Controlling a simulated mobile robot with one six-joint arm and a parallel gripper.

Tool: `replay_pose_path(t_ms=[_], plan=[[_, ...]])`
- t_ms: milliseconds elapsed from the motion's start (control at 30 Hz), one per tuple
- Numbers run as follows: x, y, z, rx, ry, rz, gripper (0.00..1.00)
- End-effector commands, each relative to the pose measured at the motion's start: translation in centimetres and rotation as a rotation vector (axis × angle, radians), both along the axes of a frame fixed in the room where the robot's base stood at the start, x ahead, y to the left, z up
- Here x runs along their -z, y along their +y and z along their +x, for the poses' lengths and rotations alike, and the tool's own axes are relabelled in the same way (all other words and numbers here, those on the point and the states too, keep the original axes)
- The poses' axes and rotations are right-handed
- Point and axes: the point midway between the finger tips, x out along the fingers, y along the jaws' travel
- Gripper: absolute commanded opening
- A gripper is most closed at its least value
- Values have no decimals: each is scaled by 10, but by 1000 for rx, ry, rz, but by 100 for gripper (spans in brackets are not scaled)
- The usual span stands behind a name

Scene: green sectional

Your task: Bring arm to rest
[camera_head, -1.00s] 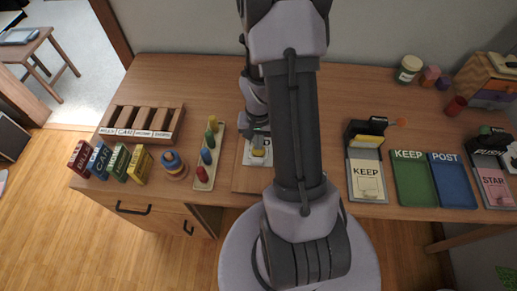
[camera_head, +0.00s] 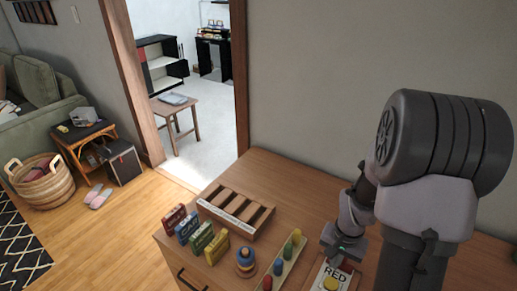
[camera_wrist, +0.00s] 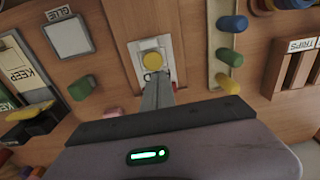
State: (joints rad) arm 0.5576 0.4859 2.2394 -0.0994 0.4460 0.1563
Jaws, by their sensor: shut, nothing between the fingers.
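My gripper (camera_head: 343,246) is at the right of the head view, low over the desk. My arm comes down to it from the upper right. In the wrist view my gripper (camera_wrist: 160,82) has its two fingers together with nothing between them. The fingertips overlap a pale plate with a yellow knob (camera_wrist: 152,60) in the picture; I cannot tell whether they touch it. The same yellow knob (camera_head: 331,284) shows beside a label reading RED (camera_head: 337,274) in the head view.
The wooden desk (camera_head: 300,195) holds a slotted wooden rack (camera_head: 237,212), several small boxes (camera_head: 188,227), a stacked blue toy (camera_head: 246,260) and a strip of coloured pegs (camera_head: 280,268). A wall stands behind the desk. Open floor (camera_head: 120,240) lies at the left.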

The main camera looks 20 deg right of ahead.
Motion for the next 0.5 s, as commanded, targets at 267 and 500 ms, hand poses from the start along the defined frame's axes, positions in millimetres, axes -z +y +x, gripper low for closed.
replay_pose_path(t_ms=[267,500], plan=[[-162,118,7,-214,-257,-33,0],[-233,208,-56,-397,-460,28,0]])
